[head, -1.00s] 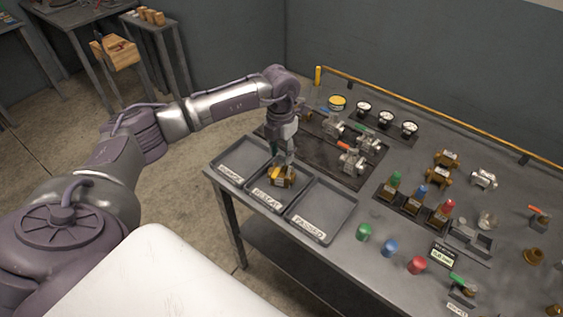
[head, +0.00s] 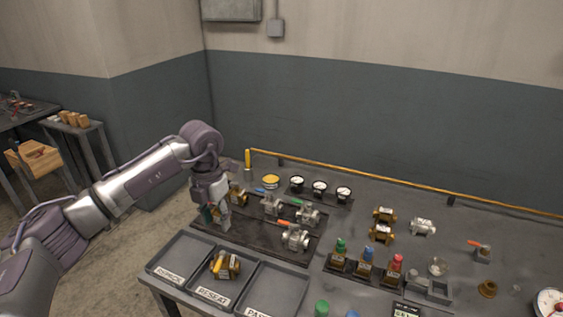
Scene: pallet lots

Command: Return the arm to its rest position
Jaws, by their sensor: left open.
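My left arm comes in from the left, its elbow raised. My left gripper (head: 216,222) points down at the left end of the dark mat, behind the trays. It is open and holds nothing that I can see. A brass valve with a yellow handle (head: 233,266) lies in the middle tray, labelled RESEAT (head: 205,296), apart from the gripper. My right gripper is not in view.
Several valves, such as a red-handled one (head: 295,238), stand on the dark mat (head: 262,252) close right of the gripper. Beside RESEAT are the REPACK tray (head: 166,262) and an empty tray (head: 275,292). A yellow rail (head: 380,184) runs along the back edge.

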